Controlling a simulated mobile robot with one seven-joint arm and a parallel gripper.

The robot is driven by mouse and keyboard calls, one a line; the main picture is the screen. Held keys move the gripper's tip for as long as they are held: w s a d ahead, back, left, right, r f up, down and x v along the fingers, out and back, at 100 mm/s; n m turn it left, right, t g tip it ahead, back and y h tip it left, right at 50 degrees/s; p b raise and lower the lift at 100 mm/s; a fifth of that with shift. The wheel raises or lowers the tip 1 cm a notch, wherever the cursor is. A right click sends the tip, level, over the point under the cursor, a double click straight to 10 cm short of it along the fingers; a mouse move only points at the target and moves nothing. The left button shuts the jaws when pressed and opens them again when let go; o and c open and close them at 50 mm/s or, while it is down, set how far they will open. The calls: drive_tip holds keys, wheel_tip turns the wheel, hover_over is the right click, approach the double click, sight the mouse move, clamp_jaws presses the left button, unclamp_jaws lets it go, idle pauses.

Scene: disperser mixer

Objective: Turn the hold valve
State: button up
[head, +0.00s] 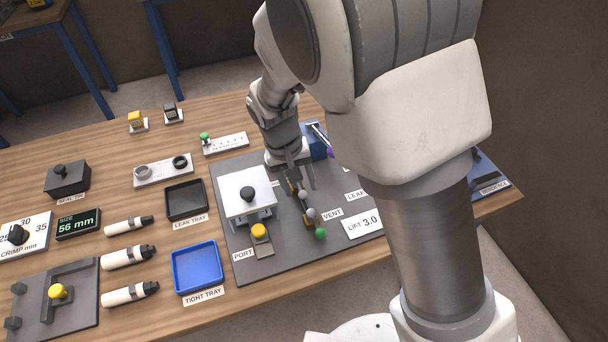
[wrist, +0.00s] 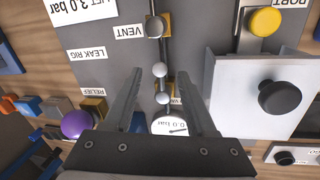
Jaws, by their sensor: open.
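On the grey panel, a row of small brass valve parts with grey ball knobs shows below my gripper. In the wrist view one grey ball knob (wrist: 160,69) and a second grey ball knob (wrist: 162,98) lie between the fingers, apart from both; one also shows in the head view (head: 311,213). I cannot tell which knob belongs to the hold valve, since its label is not readable. My gripper (wrist: 170,80) is open and empty, pointing down over the row; it shows in the head view (head: 299,184). A gauge (wrist: 170,124) reading 0.0 bar is partly hidden by my gripper.
A brass vent fitting (wrist: 155,27) and a purple relief knob (wrist: 76,124) stand near the fingers. A white block with a black knob (head: 247,194) and a yellow port button (head: 259,231) are close on the left. A green ball (head: 320,233) lies at the front end of the row.

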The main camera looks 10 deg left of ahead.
drive_tip(key=shift+d+f, duration=0.2)
drive_tip(key=shift+f, duration=0.8)
clamp_jaws()
